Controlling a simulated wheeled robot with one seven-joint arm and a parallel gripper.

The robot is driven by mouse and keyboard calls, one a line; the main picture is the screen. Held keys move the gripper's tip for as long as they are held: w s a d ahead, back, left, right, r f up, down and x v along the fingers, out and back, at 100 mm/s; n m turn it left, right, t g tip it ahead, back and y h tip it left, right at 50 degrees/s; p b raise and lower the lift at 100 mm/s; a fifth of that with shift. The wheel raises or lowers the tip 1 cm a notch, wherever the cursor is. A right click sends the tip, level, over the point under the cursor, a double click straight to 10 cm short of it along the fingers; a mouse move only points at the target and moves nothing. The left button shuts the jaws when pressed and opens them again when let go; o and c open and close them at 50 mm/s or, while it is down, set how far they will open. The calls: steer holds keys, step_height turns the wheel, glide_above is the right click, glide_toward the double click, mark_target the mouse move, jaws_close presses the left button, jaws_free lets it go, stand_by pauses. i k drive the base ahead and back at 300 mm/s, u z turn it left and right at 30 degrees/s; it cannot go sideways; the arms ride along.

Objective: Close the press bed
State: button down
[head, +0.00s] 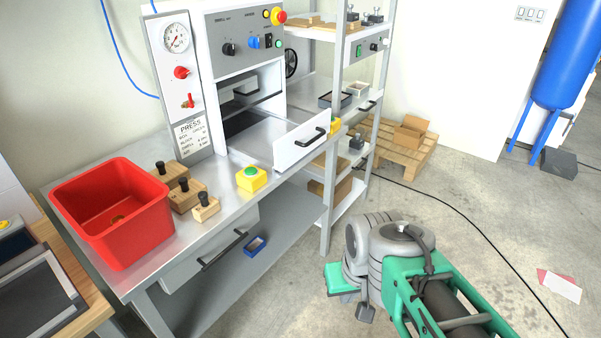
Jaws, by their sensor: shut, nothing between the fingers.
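The press (243,60) stands on the metal bench, with a white housing and a dark opening. Its press bed (302,143) is slid out toward the front right, with a white front panel and a black handle (313,136). The bed's flat grey top shows between the panel and the opening and looks empty. My gripper (366,313) is at the lower middle right, in front of the bench and well apart from the bed. Its fingers are small and partly hidden by my wrist; they are shut and hold nothing.
A red bin (112,213), wooden blocks with black knobs (186,193) and a yellow box with a green button (251,178) sit on the bench. Shelving (364,100) stands just right of the bed. A dark cable (450,205) crosses the mostly clear floor at right.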

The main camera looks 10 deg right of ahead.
mark_target(279, 143)
steer(key=u, duration=0.35)
steer(key=i, duration=0.7)
steer(key=u, duration=0.5)
